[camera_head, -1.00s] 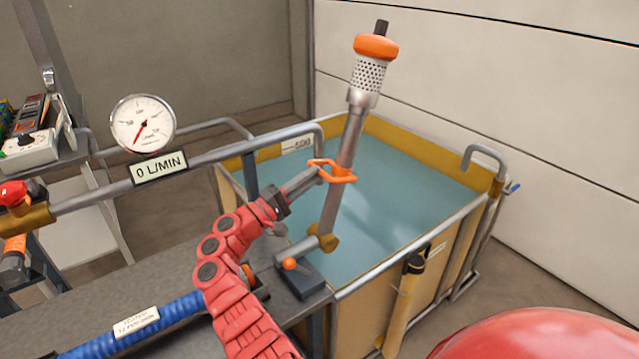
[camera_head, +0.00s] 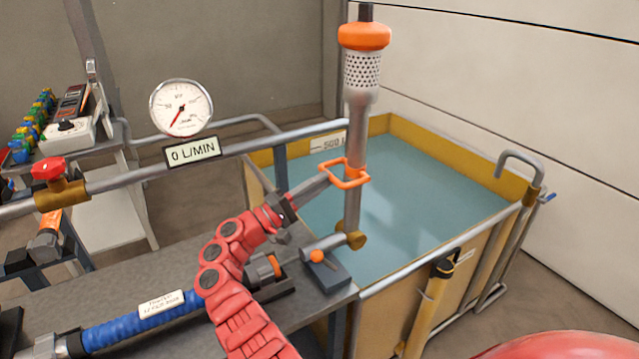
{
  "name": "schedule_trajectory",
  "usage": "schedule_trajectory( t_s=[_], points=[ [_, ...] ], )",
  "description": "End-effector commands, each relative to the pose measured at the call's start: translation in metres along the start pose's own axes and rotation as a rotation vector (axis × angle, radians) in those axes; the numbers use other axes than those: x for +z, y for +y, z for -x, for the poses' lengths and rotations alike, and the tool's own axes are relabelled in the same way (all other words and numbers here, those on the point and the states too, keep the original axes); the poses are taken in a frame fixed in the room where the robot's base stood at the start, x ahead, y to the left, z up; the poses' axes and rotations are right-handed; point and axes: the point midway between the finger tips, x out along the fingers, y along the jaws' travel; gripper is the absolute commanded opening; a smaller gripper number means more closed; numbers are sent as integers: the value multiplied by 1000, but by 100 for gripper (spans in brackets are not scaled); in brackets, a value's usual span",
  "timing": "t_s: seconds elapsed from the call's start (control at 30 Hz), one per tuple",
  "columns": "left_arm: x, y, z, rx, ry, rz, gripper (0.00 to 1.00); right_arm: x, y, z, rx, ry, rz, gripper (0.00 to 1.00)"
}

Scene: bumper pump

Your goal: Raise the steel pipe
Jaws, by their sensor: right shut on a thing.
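The steel pipe (camera_head: 360,135) stands nearly upright at the near left corner of the water tank, on a brass joint (camera_head: 355,240) at its foot. It carries a perforated strainer (camera_head: 362,73) and an orange float collar (camera_head: 364,36) at its top. An orange loop handle (camera_head: 353,184) sits around its middle. My right gripper (camera_head: 327,181), at the end of the red arm, is shut on this handle at its left side. The fingertips are partly hidden at the handle. My left gripper is not in view.
The tank (camera_head: 395,128) holds blue-green water. A gauge (camera_head: 181,107) above a "0 L/MIN" label (camera_head: 194,151) stands over a rail pipe with a red valve (camera_head: 48,169).

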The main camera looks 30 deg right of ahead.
Motion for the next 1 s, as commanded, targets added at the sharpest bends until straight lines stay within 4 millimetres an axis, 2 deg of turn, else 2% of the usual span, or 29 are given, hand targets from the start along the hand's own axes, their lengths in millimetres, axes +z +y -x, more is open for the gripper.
schedule_trajectory(
  t_s=[0.03, 0.17, 0.4, 0.43, 0.77, 0.87, 1.0],
  points=[
    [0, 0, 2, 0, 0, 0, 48, 1, -10, 1, -13, -3, 10, 0],
    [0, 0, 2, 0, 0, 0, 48, 2, -10, 1, -13, -4, 11, 2],
    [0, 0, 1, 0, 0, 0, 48, 1, -7, 0, -10, -2, 6, 45],
    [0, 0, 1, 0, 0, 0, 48, 1, -6, 0, -10, -2, 6, 48],
    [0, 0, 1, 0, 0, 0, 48, 0, -5, 3, -9, -1, 5, 48],
    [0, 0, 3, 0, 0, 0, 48, 0, -6, 13, -10, -1, 5, 48],
    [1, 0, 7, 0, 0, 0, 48, -1, -6, 42, -12, 3, 6, 48]
  ],
)
